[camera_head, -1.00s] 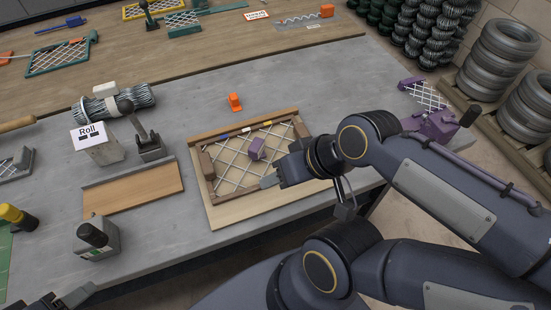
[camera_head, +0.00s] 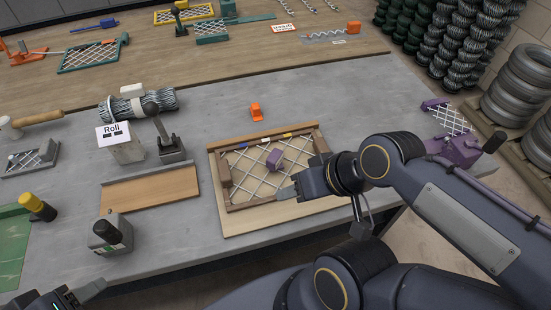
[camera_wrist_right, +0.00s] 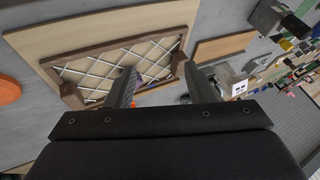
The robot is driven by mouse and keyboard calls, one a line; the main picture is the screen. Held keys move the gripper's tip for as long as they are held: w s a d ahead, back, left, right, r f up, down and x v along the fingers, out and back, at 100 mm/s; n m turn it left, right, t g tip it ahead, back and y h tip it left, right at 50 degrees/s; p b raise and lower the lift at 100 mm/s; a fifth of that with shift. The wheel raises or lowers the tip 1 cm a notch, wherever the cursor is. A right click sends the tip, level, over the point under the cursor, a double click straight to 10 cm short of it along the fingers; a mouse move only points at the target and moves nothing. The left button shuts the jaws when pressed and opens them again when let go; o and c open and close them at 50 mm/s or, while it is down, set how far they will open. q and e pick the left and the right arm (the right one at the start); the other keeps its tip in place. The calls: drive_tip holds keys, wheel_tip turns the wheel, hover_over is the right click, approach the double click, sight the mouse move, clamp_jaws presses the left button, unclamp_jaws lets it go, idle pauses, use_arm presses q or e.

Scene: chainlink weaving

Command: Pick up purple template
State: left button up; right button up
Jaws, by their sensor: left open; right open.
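A small purple block (camera_head: 274,159) sits on the wire mesh inside a brown wooden frame (camera_head: 220,178) in the head view. A larger purple device (camera_head: 460,152) with a piece of mesh stands at the table's right edge, partly behind my right arm. My right gripper (camera_head: 287,193) is over the frame's front right part, below the purple block in the picture, apart from it. In the right wrist view its fingers (camera_wrist_right: 163,85) are spread and empty, with the frame (camera_wrist_right: 70,92) beyond. Only part of my left gripper (camera_head: 88,292) shows at the bottom left; it is open.
An orange piece (camera_head: 256,112) lies behind the frame. Left of it are a wooden board (camera_head: 150,188), a white "Roll" box (camera_head: 121,145), a dark lever tool (camera_head: 171,148) and a wire roll (camera_head: 140,105). A grey device (camera_head: 113,235) stands front left. Grey table is clear right of the orange piece.

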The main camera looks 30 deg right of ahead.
drive_tip(key=shift+o, duration=0.4)
drive_tip(key=shift+w+d+r+n, duration=0.2)
drive_tip(key=shift+w+n, duration=0.15)
drive_tip(key=shift+n, duration=0.35)
drive_tip(key=n+g+h+p, duration=0.2)
drive_tip(key=n+g+h, duration=0.25)
drive_tip(key=n, duration=1.95)
hover_over(272, 159)
drive_tip(key=f, duration=0.2)
drive_tip(key=f+g+y, duration=0.1)
drive_tip(key=shift+s+d+f, duration=0.25)
drive_tip(key=shift+s+f, duration=0.05)
drive_tip(key=shift+f, duration=0.1)
drive_tip(key=shift+w+f, duration=0.15)
drive_tip(key=shift+f, duration=0.1)
drive_tip(key=shift+n, duration=0.3)
drive_tip(key=f, duration=0.7)
drive_tip(key=shift+w+a+f+p, duration=0.2)
drive_tip(key=shift+f+p, duration=0.1)
drive_tip(key=shift+f, duration=0.05)
drive_tip(key=shift+c, duration=0.3)
